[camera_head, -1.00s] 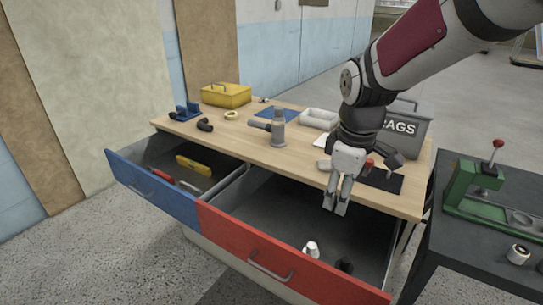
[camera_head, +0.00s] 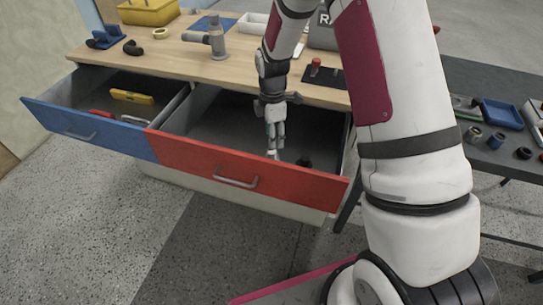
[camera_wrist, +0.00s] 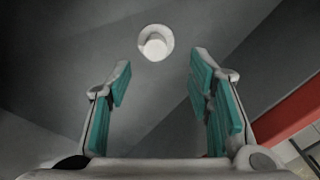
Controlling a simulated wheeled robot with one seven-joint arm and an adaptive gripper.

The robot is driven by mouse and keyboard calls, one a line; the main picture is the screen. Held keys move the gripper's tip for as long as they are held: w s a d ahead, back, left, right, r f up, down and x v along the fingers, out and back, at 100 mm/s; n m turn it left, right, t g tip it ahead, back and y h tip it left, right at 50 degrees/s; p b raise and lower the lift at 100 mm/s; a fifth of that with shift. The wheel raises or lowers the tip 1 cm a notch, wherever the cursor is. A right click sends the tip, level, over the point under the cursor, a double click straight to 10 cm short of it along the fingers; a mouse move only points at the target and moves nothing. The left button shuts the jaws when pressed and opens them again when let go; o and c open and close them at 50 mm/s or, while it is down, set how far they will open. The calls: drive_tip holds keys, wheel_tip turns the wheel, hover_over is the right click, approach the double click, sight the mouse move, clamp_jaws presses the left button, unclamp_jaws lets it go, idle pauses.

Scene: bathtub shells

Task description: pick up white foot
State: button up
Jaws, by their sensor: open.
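The white foot (camera_wrist: 156,43) is a small round white piece with a wider rim, on the grey floor of the open red-fronted drawer (camera_head: 228,167). In the wrist view it sits just beyond the fingertips, between their lines and a little left of centre. In the head view the white foot (camera_head: 273,154) shows only in part at the tips of my gripper (camera_head: 275,146). My gripper points down into the drawer, open and empty, with teal finger pads; it also shows in the wrist view (camera_wrist: 161,72). I cannot tell the exact gap above the foot.
A dark piece (camera_head: 304,162) lies in the same drawer, right of the foot. The red front wall stands close to my gripper. The blue-fronted drawer (camera_head: 80,128) is open at left, holding a yellow level (camera_head: 132,97). The wooden worktop (camera_head: 165,55) lies behind.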

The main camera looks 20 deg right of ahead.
sight(271, 152)
wheel_tip(271, 152, down, 4)
drive_tip(key=shift+r, duration=0.15)
drive_tip(key=shift+w+a+f, duration=0.1)
drive_tip(key=shift+w+f, duration=0.05)
drive_tip(key=shift+f, duration=1.15)
drive_tip(key=shift+w+a+f, duration=0.1)
drive_tip(key=shift+w+f, duration=0.05)
drive_tip(key=shift+f, duration=1.1)
clamp_jaws()
